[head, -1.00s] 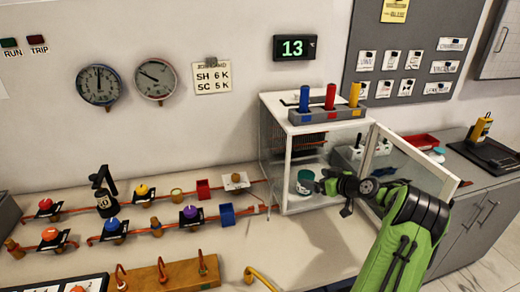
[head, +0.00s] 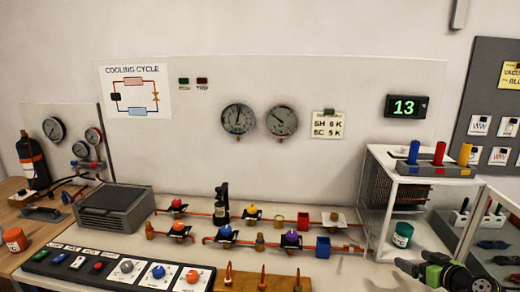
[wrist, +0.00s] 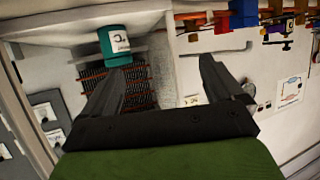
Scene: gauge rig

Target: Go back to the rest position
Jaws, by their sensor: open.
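My gripper (head: 402,265) is at the lower right of the head view, in front of the open white cabinet (head: 378,205). In the wrist view my gripper (wrist: 160,66) has its two dark fingers spread wide, with nothing between them. A teal jar with a white label (head: 402,234) stands inside the cabinet. It also shows in the wrist view (wrist: 114,42), beyond the left finger and apart from it.
The cabinet's glass door (head: 485,225) stands open at the right, close to my arm. Red, blue and yellow cylinders stand in a rack (head: 435,170) on the cabinet. Pipes with coloured valves (head: 228,238) run along the bench. A control panel (head: 120,270) lies at the front left.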

